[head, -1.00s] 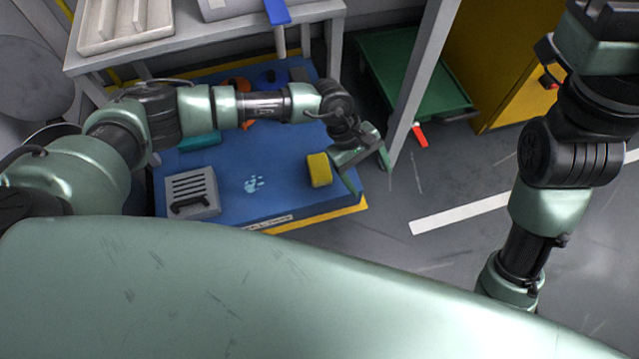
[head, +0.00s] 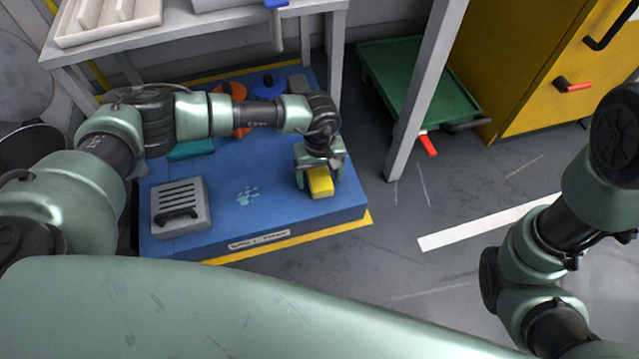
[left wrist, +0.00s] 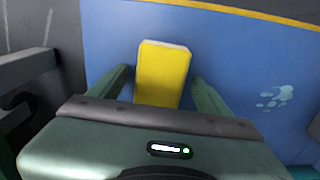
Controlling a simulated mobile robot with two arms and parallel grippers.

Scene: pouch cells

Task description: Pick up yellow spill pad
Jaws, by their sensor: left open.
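The yellow spill pad (head: 320,182) lies on the blue platform (head: 280,213) near its right end. In the left wrist view the pad (left wrist: 162,72) shows between the two green fingers, with blue surface visible on both sides of it. My left gripper (head: 318,180) is open, pointing down over the pad, with a finger on either side. The left wrist view shows the same gripper (left wrist: 163,95) with its fingers apart from the pad. The pad's near end is hidden by the gripper body there. My right arm is at the right of the head view, but its gripper is out of sight.
On the platform are a grey vented box (head: 181,206), a teal item (head: 191,149), orange (head: 236,92) and blue (head: 269,84) items and a light-blue puddle (head: 247,195). A table leg (head: 424,90) and green cart (head: 425,85) stand to the right. Floor in front is clear.

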